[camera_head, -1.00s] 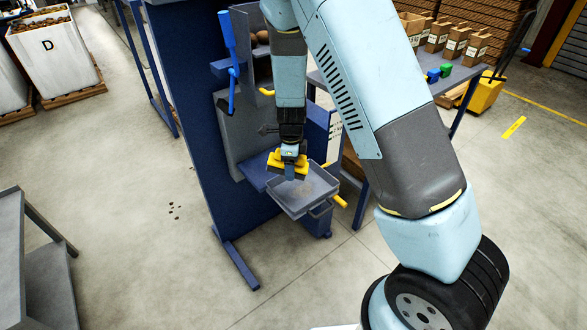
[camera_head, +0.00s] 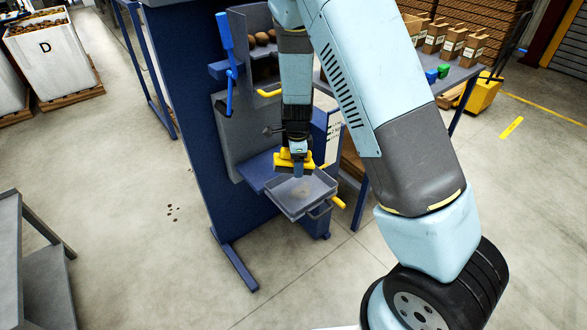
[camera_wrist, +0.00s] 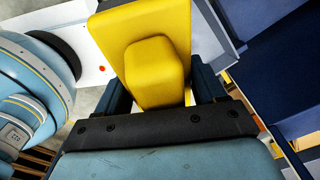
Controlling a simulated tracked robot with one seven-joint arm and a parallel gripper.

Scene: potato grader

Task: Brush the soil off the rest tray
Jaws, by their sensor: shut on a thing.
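The rest tray (camera_head: 318,205) is a shallow grey tray with a handle, on the front of the blue grader (camera_head: 185,100). A faint brownish patch of soil (camera_head: 303,193) shows on its floor. My gripper (camera_head: 298,166) is over the tray's back part, pointing down. It is shut on a yellow brush (camera_head: 285,161). In the wrist view the yellow brush (camera_wrist: 155,70) sits between the dark fingers of my gripper (camera_wrist: 160,90). The bristles are hidden there, and I cannot tell whether they touch the tray floor.
A yellow knob (camera_head: 338,202) sticks out beside the tray. A blue lever (camera_head: 226,60) and a bin with potatoes (camera_head: 262,38) are above. A table (camera_head: 462,78) with boxes stands at the right. Dark crumbs (camera_head: 171,209) lie on the open floor at left.

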